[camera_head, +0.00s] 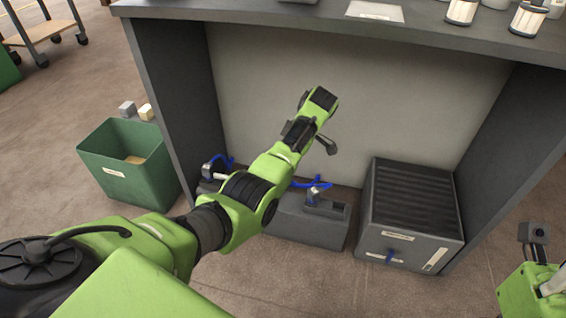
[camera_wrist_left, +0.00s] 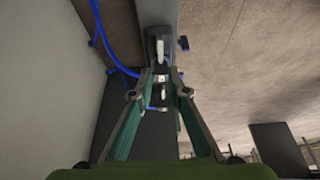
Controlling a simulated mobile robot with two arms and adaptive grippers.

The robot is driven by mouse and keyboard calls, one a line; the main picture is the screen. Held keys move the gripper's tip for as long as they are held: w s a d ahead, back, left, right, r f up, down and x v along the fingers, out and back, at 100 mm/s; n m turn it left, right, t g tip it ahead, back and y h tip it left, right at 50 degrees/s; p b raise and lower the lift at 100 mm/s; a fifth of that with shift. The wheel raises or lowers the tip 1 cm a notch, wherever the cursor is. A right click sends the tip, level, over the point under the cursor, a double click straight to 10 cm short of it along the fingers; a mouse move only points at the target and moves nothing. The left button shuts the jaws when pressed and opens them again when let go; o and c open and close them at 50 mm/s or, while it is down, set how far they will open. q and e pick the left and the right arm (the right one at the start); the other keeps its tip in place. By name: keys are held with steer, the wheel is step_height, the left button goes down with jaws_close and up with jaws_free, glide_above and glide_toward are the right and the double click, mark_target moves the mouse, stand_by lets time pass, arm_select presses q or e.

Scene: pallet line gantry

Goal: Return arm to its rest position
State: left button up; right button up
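My left arm reaches from the lower left across the middle of the head view, in front of the workbench's open knee space. Its dark end is raised above the grey box with blue hoses. The fingers of that gripper are not clear in the head view. In the left wrist view my left gripper (camera_wrist_left: 155,92) has its two teal-padded fingers apart, with nothing between them. Beyond the fingers is the grey box (camera_wrist_left: 161,22) with blue hoses. Part of my right arm shows at the right edge of the head view; its gripper fingers do not show.
The grey workbench (camera_head: 270,22) surrounds the arm with its top and side panels. Under it are the grey hose box (camera_head: 300,228) and a dark ribbed cabinet (camera_head: 412,205). A green bin (camera_head: 125,170) stands left. Canisters (camera_head: 527,20) stand on the top.

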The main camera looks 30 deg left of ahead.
arm_select(q)
steer(key=shift+d+r, duration=0.15)
steer(key=shift+r, duration=0.2)
